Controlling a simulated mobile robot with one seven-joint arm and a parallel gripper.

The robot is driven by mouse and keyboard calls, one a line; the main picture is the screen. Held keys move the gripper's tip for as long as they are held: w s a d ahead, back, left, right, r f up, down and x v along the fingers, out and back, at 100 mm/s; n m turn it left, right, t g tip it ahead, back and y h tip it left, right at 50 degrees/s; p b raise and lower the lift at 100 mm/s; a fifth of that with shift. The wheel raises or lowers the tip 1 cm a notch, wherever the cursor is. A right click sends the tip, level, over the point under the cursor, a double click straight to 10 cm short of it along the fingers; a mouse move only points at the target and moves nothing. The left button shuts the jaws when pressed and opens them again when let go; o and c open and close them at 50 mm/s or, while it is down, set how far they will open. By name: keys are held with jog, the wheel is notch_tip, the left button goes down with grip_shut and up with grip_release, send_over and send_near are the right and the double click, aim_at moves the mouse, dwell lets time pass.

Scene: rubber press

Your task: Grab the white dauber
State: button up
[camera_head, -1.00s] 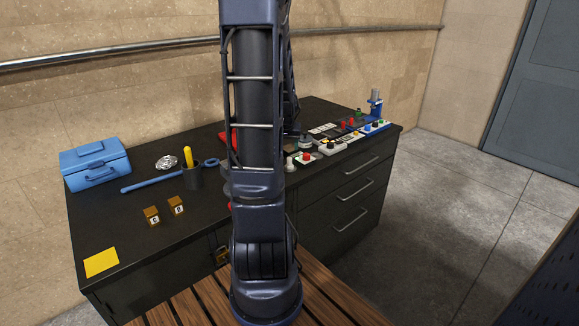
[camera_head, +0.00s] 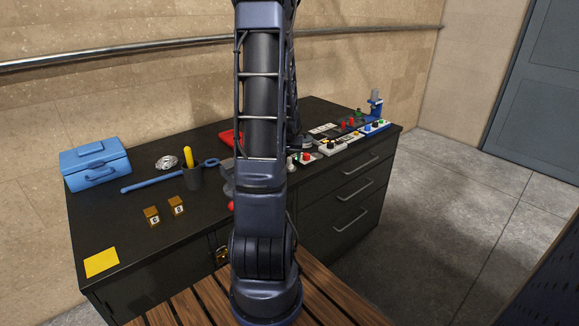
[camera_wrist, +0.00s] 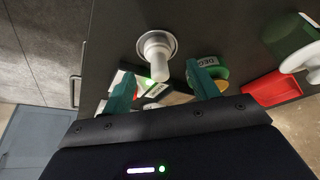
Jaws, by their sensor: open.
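A white, rounded, post-like thing, which looks like the white dauber (camera_wrist: 157,55), stands in a round pale base on the dark top in the wrist view. A small white thing just right of my arm in the head view (camera_head: 291,164) may be the same one. In the head view my arm hides the gripper.
A green roll labelled DEC (camera_wrist: 212,68) lies close to the right finger. A red tray (camera_wrist: 271,90) and a green-and-white item (camera_wrist: 293,40) are to the right. Control boxes with buttons (camera_head: 333,147) line the bench. A blue toolbox (camera_head: 95,165) is at the left.

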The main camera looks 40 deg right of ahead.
aim_at(289, 158)
jog(key=shift+x, duration=1.75)
jog(key=c, duration=1.1)
